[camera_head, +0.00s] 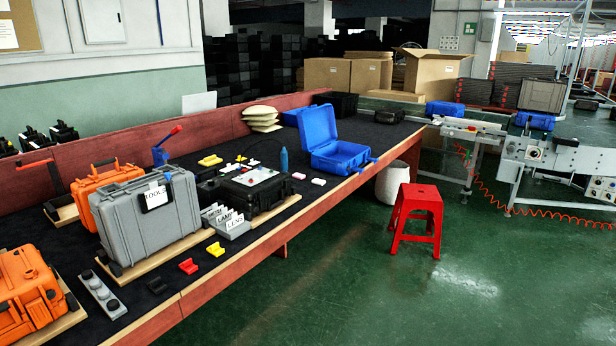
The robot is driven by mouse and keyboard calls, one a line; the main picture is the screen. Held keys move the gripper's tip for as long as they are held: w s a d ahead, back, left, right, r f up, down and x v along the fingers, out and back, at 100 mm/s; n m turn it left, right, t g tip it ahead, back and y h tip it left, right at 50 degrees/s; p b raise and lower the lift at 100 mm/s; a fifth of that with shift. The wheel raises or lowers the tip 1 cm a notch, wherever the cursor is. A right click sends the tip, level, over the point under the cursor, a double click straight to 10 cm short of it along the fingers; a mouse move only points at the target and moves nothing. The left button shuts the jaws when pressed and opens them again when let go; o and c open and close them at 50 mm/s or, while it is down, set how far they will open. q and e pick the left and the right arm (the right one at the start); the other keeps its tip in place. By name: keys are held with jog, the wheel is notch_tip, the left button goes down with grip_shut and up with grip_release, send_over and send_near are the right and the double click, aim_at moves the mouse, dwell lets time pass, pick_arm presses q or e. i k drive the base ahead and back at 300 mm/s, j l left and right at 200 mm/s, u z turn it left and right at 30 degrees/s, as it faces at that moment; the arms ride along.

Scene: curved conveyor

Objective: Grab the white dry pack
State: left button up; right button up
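A small white block-like pack (318,181) lies on the dark table top near its front edge, in front of the open blue case. It looks like the white dry pack, but it is too small to read any marking. A similar small pale pink piece (298,176) lies just to its left, apart from it. Neither of my grippers shows in the head view, and nothing touches the white pack.
The open blue case (335,158) stands behind the pack, and a blue bottle (284,160) is to its left. An open black case (258,190), a grey toolbox (150,222) and orange cases stand further left on the long table. A red stool (416,218) is on the floor, right of the table.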

aim_at(318, 182)
jog(key=i+l+u, duration=0.1)
jog(key=i+l, duration=0.75)
jog(key=l, duration=0.2)
jog(key=i+l+u, duration=0.15)
jog(key=i+l, duration=0.25)
jog(key=l, duration=0.15)
